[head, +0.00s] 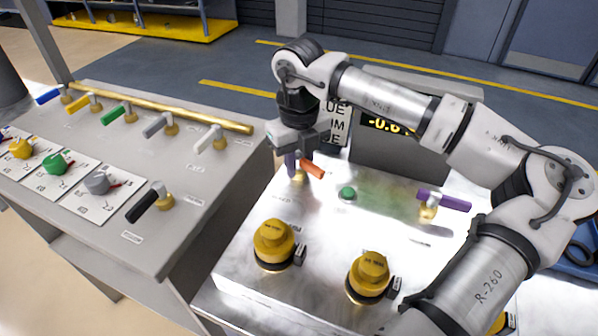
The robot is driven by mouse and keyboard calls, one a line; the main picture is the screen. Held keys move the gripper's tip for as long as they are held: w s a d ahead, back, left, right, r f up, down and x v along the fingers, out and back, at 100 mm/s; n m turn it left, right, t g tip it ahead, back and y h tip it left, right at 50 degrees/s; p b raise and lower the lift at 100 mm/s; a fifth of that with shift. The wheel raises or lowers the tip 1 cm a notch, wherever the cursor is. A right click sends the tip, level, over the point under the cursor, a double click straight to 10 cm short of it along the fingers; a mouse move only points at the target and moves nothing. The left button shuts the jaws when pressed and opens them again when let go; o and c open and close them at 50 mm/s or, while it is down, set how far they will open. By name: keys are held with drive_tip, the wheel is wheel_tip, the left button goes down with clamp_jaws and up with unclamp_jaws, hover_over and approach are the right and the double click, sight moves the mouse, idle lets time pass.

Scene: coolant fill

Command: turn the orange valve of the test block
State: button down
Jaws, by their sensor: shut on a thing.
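The test block (320,231) is a shiny metal box in the middle of the head view. Its orange valve (313,169) has a short orange handle on a brass body near the block's back left. My gripper (301,157) points down over this valve and is shut on its handle; the fingers hide part of the handle.
A display (391,127) and sign stand behind. Left is a grey console (190,188) with several coloured valves. My arm covers the right side.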

sight(297, 156)
drive_tip(key=m+b, duration=0.5)
drive_tip(key=m, duration=0.1)
drive_tip(key=shift+f, duration=0.15)
drive_tip(key=m+b, duration=0.2)
drive_tip(key=m, duration=0.1)
drive_tip(key=shift+a+m+b, duration=0.1)
drive_tip(key=shift+m+b, duration=0.2)
drive_tip(key=shift+m, duration=0.1)
drive_tip(key=shift+r+m+b, duration=0.2)
drive_tip(key=shift+m+b, duration=0.5)
drive_tip(key=shift+m, duration=0.8)
drive_tip(key=c, duration=1.2)
unclamp_jaws()
wheel_tip(297, 156, up, 14)
drive_tip(key=p, duration=0.1)
